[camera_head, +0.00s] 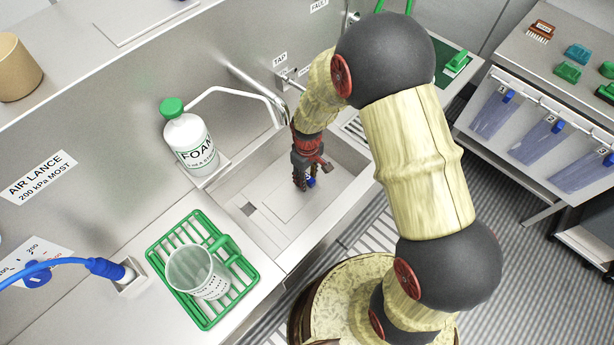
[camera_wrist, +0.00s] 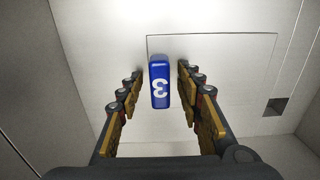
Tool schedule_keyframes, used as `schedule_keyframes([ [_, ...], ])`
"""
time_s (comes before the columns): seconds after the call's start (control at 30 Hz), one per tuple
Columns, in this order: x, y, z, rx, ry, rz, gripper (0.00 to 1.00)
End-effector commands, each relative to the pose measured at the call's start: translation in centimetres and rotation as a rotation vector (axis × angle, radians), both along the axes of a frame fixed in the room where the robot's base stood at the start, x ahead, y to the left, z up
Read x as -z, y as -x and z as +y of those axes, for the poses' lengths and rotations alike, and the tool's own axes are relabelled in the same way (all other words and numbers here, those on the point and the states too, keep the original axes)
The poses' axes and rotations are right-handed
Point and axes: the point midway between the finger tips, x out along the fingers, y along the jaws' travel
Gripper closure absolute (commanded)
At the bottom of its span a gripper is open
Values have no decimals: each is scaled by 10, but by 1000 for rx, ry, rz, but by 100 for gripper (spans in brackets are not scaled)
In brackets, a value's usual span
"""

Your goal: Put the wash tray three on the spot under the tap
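A blue tag marked 3 (camera_wrist: 159,82) stands between the fingers of my gripper (camera_wrist: 160,72) in the wrist view. A gap shows on both sides of it, so the fingers look open around it and not pressed on it. In the head view, my gripper (camera_head: 305,186) points down into the sink, and a bit of the blue tag (camera_head: 311,182) shows beside the fingertips. A pale flat rectangle (camera_head: 283,205) lies on the sink floor below; I cannot tell whether it is the tray or a marked spot. The tap label (camera_head: 280,59) is on the wall behind.
A white FOAM bottle (camera_head: 189,142) with a green cap stands behind the sink. A clear jug (camera_head: 194,272) sits on a green rack (camera_head: 165,242) to the left. Several bluish pouches with blue tags hang from the right bench (camera_head: 510,60). The sink's left floor (camera_head: 235,203) is bare.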

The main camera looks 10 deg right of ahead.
Motion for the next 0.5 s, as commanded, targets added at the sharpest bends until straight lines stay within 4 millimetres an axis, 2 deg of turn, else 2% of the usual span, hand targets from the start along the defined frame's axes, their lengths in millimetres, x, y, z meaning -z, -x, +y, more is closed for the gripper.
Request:
schedule_keyframes([
  [0.13,-3,0,0,0,-1,-1,64],
  [0.23,-13,-1,0,0,-1,-3,64],
  [0.5,-67,-1,0,0,0,-4,64],
])
